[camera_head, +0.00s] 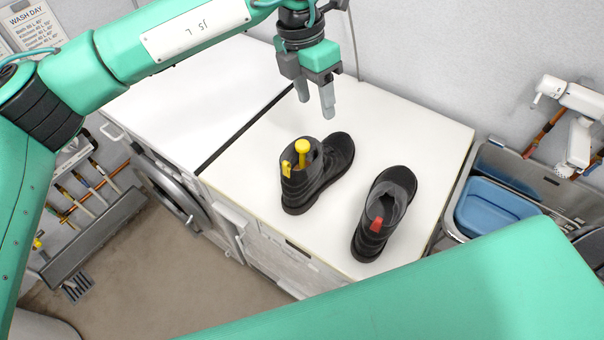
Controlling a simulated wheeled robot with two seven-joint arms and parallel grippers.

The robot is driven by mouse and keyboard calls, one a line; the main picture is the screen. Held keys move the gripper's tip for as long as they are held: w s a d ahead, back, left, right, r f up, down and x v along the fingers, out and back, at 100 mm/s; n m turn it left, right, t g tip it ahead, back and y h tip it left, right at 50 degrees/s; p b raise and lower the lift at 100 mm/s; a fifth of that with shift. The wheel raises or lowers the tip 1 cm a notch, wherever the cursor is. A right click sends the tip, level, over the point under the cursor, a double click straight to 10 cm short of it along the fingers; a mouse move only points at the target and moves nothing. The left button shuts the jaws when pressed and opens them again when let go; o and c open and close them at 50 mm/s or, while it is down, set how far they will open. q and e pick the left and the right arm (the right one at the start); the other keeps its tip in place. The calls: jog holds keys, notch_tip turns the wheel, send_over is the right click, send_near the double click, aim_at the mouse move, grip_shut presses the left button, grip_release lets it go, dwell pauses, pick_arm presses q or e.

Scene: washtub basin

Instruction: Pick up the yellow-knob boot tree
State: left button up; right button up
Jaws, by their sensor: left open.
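The yellow-knob boot tree (302,147) stands in the black boot (301,190) on the left of the white top. Only its yellow knob and a short yellow stem show above the boot's opening; the rest is hidden inside. A yellow tab (286,168) is on the same boot's collar. My left gripper (315,103) points down above and a little behind the knob, apart from it. Its grey fingers are open, with nothing seen between them. My right gripper is out of view.
A second black boot (384,212) with a red tab stands to the right. The white worktop (410,130) is clear around the boots. A sink holding a blue basin (490,207) is at the right. A wall tap (572,98) juts out above it.

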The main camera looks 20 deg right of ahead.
pick_arm(q)
jog(key=w+a+r+t+y, duration=0.1)
jog(key=w+a+y, duration=0.1)
jog(key=p, duration=0.3)
send_over(303, 143)
jog(key=f, duration=0.8)
jog(key=shift+w+a+f, duration=0.1)
jog(key=shift+w+a, duration=0.05)
jog(key=shift+a, duration=0.25)
jog(key=shift+d+f+p, duration=0.1)
jog(key=shift+f+p, duration=0.25)
jog(key=shift+p, duration=0.1)
jog(key=f+p, duration=0.1)
jog(key=f, duration=0.1)
jog(key=f+p, duration=0.1)
jog(key=f, duration=0.1)
jog(key=shift+s+d+p, duration=0.2)
jog(key=shift+d+p, duration=0.05)
jog(key=shift+p, duration=0.1)
jog(key=shift+f, duration=0.4)
jog(key=shift+c, duration=0.2)
grip_shut()
